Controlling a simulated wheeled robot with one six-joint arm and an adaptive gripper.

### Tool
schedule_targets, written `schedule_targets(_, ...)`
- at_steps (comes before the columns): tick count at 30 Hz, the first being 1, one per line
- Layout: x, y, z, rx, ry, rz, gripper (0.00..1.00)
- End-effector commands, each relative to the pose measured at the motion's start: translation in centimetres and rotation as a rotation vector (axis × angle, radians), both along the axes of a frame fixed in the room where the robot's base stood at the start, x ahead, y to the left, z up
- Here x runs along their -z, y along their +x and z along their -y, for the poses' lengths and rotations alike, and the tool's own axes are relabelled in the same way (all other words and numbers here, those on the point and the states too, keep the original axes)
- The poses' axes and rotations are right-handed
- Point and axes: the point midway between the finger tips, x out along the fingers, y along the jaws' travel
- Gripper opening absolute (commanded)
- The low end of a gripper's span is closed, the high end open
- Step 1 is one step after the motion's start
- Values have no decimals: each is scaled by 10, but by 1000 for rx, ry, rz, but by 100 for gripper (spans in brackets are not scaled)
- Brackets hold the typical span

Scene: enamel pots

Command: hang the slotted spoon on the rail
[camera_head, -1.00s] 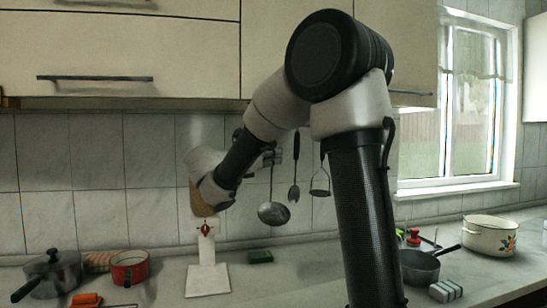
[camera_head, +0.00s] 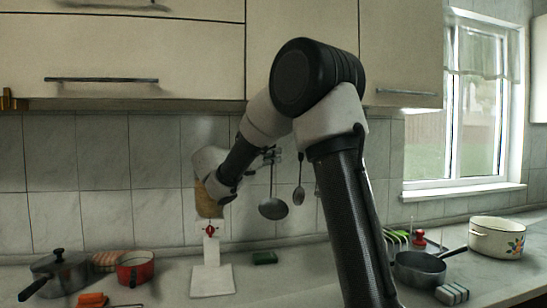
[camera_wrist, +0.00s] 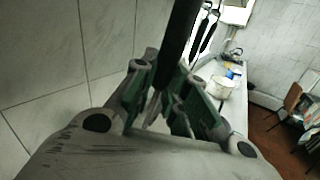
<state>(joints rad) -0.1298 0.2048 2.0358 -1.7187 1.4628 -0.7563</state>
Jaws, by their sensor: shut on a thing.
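The slotted spoon (camera_head: 273,208) hangs head-down from my gripper (camera_head: 272,156), in front of the tiled wall. Its round dark head is visible below; any slots are too small to make out. In the wrist view my gripper (camera_wrist: 170,105) is shut on the black handle (camera_wrist: 178,45), which rises from between the green-sided fingers. In the head view my arm covers the upper handle. I cannot make out the rail, which is largely behind my arm. Hanging utensils (camera_wrist: 207,28) show just beyond the handle in the wrist view.
A smaller utensil (camera_head: 299,195) hangs right of the spoon. Below are a white stand (camera_head: 212,282), a green sponge (camera_head: 265,258), a red pot (camera_head: 135,270) and a dark pot (camera_head: 60,275). A pan (camera_head: 420,270) and white pot (camera_head: 497,238) stand right.

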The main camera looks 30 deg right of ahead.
Motion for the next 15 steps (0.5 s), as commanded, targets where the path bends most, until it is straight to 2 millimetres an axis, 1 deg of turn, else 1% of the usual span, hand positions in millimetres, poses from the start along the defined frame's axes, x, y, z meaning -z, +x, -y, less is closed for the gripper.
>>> schedule_targets(15,0,33,10,0,0,0,0)
